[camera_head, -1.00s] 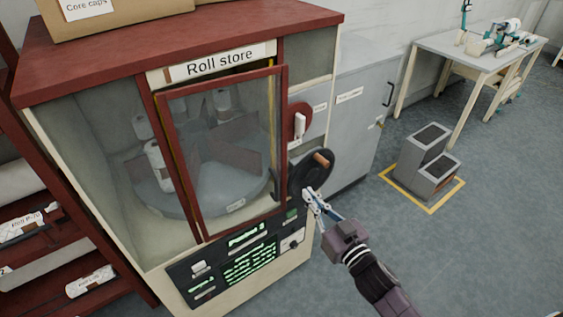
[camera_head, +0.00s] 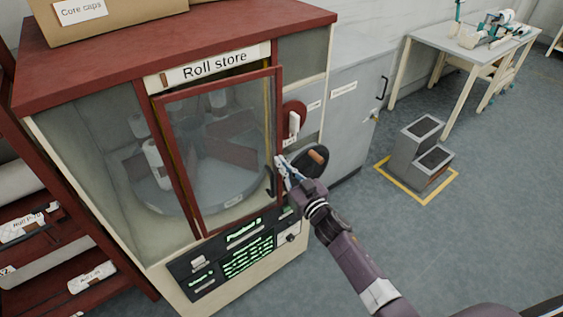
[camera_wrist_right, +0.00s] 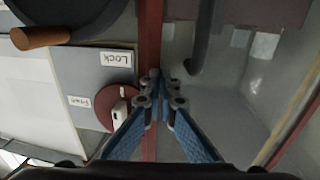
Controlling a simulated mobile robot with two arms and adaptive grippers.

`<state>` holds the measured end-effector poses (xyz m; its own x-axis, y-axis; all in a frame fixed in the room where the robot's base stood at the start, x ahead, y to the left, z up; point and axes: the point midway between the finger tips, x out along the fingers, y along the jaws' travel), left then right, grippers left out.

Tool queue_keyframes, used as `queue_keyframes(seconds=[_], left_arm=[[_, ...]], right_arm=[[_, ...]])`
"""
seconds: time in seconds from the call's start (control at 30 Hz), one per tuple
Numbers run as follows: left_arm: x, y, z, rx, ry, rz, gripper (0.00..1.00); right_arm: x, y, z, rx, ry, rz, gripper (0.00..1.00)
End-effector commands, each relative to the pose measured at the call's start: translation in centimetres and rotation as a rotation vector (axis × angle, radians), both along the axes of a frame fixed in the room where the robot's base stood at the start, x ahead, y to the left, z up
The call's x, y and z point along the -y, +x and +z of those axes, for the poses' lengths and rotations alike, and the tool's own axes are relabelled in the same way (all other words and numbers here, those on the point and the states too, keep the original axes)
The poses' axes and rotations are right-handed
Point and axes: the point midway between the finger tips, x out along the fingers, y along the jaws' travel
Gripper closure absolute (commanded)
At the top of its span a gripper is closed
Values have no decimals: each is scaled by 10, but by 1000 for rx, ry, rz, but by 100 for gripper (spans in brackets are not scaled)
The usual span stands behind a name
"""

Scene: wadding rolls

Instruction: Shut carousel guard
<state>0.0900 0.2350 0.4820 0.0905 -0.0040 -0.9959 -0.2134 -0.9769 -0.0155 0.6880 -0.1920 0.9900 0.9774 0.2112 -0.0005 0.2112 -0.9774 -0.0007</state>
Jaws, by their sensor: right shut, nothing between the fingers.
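The carousel guard (camera_head: 279,120) is a red-framed clear door on the front of the roll store. Its frame stands a little proud of the cabinet, seemingly ajar, with a black handle (camera_head: 271,182) low on its right side. Behind it the grey carousel (camera_head: 225,190) carries white rolls. My right gripper (camera_head: 281,163) is shut and empty at the guard's right edge. In the right wrist view its fingertips (camera_wrist_right: 159,86) overlap the red frame bar (camera_wrist_right: 150,35), with the handle (camera_wrist_right: 200,40) beside them; contact is unclear. My left gripper is out of view.
A red lock dial (camera_head: 294,115) with a white lever is right of the guard. A black crank wheel (camera_head: 312,160) sits below it, close to my right gripper. A control panel (camera_head: 240,255) is underneath. Grey steps (camera_head: 420,150) and open floor lie to the right.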

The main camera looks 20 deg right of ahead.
Motion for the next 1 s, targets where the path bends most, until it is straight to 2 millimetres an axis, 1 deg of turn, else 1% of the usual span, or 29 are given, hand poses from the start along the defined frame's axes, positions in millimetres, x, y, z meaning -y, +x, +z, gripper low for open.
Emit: queue_keyframes(seconds=[0.47,0.8,1.0], left_arm=[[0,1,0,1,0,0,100],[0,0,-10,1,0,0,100],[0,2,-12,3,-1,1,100]], right_arm=[[0,5,0,0,-2,8,100],[-7,41,-1,2,-4,132,100],[-8,50,0,1,-2,164,100]])
